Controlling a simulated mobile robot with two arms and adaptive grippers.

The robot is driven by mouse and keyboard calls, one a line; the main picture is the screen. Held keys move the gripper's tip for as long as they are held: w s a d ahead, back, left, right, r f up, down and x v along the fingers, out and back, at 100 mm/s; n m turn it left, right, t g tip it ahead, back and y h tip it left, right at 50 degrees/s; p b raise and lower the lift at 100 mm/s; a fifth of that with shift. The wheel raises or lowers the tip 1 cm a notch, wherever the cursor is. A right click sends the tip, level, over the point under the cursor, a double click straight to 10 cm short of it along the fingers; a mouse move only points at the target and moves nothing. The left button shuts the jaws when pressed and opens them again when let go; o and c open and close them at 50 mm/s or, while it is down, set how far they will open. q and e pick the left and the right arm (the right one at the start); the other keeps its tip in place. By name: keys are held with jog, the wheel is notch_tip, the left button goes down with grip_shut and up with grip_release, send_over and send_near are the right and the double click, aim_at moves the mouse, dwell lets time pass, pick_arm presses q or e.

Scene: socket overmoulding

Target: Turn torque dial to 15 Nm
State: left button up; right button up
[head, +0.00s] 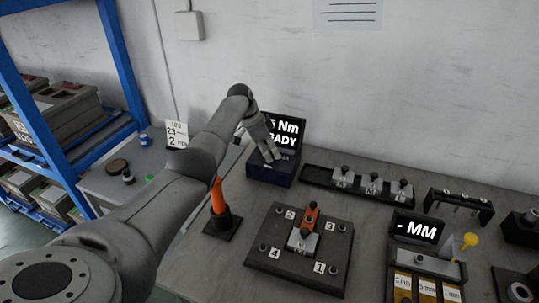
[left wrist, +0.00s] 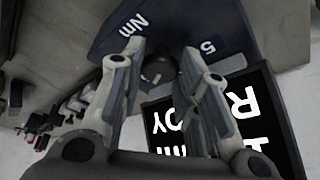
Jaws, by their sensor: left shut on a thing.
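The torque unit is a dark blue base (head: 270,172) with a black display (head: 287,132) behind it, at the middle of the bench in the head view. The display's visible white text ends in "5 Nm" and "ADY"; my arm hides the rest. My left gripper (head: 271,155) reaches down onto the base's top. In the left wrist view the dark round dial (left wrist: 158,68) sits between the two fingers of my left gripper (left wrist: 161,50), which are shut on it. The blue panel (left wrist: 178,28) there carries "Nm" and "5" labels, upside down. My right gripper is out of view.
A black plate (head: 262,250) with numbered corners holds an orange-and-grey part. An orange-handled tool (head: 219,197) stands left of it. A black tray (head: 320,177) of metal pieces lies right of the unit. A gauge display (head: 417,228) reads "- MM".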

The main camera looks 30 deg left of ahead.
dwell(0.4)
pick_arm(q)
jog(key=o, duration=1)
jog(key=shift+o, duration=0.2)
jog(key=shift+r, duration=0.15)
jog(key=v, duration=1.1)
jog(key=shift+a+r, duration=0.2)
jog(key=shift+r, duration=0.2)
jog(key=shift+f, duration=0.1)
